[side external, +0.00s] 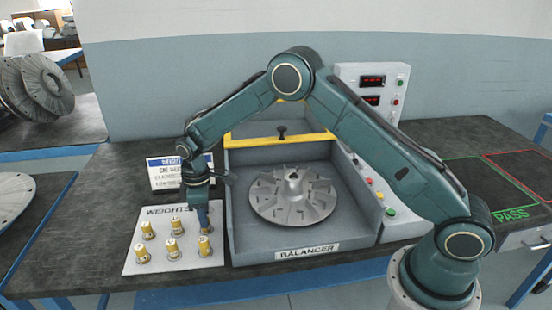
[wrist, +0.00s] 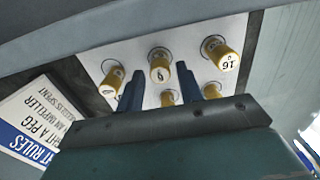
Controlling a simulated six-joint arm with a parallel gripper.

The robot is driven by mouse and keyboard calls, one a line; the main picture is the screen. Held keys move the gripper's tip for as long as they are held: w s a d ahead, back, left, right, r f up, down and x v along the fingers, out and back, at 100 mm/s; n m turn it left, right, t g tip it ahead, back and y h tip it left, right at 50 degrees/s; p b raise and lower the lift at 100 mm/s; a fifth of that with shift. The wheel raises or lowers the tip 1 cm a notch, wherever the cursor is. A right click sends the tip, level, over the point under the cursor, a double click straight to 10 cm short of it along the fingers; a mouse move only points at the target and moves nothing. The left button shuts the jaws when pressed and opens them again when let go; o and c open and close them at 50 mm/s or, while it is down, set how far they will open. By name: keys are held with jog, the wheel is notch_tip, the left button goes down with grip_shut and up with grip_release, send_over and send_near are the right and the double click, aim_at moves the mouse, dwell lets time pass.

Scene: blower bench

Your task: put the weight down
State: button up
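Several brass-coloured weights stand on the white WEIGHTS board (side external: 188,262), such as a front-left weight (side external: 142,251) and a front-right weight (side external: 205,245). My gripper (side external: 203,222) is low over the back-right part of the board. In the wrist view, its two blue fingers (wrist: 170,88) stand well apart. A weight marked 6 (wrist: 160,68) shows beyond and between them, with clear gaps to both fingers. A weight marked 16 (wrist: 222,55) stands to the right. Other weights are partly hidden by the gripper. I see no weight held.
The grey balancer (side external: 233,215) stands right of the board, with its raised side walls and a finned impeller (side external: 285,205) inside. A rules sign (side external: 168,176) stands behind the board. A control panel (side external: 360,80) is behind the balancer. A green PASS area (side external: 490,180) lies at the right.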

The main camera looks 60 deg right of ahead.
notch_tip(320, 180, up, 12)
dwell(0.6)
jog(key=shift+r, duration=0.2)
dwell(0.3)
jog(key=s+d+r+m+t, duration=0.2)
jog(key=s+d+r, duration=0.1)
jog(key=s+r, duration=0.55)
jog(key=s+d+r+m+t, duration=0.1)
jog(key=s+d+r+m, duration=0.2)
jog(key=s+r, duration=0.55)
jog(key=s+d+f+m+t, duration=0.1)
jog(key=s+m, duration=0.1)
jog(key=s, duration=0.7)
jog(key=s+d+f+m+t, duration=0.1)
jog(key=s+d+m, duration=0.1)
jog(key=s, duration=0.8)
jog(key=shift+s+t, duration=0.3)
